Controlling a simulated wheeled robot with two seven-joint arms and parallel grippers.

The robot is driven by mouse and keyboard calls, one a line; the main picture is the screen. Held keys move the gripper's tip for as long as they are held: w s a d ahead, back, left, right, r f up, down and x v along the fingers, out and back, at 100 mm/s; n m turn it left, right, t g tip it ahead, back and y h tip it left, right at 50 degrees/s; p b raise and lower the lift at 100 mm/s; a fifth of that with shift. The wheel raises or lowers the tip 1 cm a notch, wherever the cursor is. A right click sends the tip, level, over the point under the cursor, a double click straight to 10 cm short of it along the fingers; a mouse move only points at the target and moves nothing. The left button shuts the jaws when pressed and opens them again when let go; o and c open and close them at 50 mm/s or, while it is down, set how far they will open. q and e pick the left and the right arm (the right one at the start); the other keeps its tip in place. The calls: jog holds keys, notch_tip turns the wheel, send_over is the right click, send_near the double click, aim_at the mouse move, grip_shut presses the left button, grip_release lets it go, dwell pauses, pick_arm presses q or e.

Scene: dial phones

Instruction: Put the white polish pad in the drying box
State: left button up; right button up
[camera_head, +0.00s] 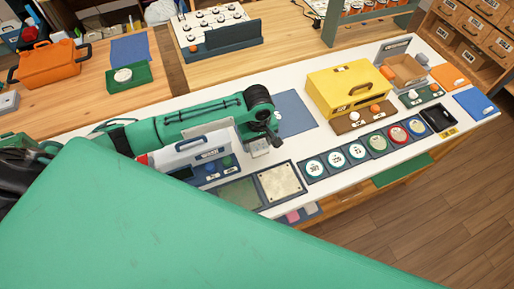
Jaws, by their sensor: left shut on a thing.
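My left arm reaches in from the left over the white worktop, and its gripper (271,138) points down near the middle. It is shut on a small whitish thing (258,147), which looks like the white polish pad; the fingers partly hide it. A yellow lidded box (348,86) with a handle stands right of the gripper. A white box (190,150) with a handle stands left of it, partly behind my arm. The labels are too small to read, so I cannot tell which is the drying box. My right gripper is not in view.
A square tray with a pale plate (281,183) lies just below the gripper. A row of round coloured pads (357,151) runs to its right. A blue mat (296,112) lies bare behind the gripper.

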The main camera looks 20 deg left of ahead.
aim_at(258, 152)
pick_arm(q)
jog(key=shift+f+p, duration=0.4)
jog(key=shift+f, duration=2.55)
jog(key=o, duration=1)
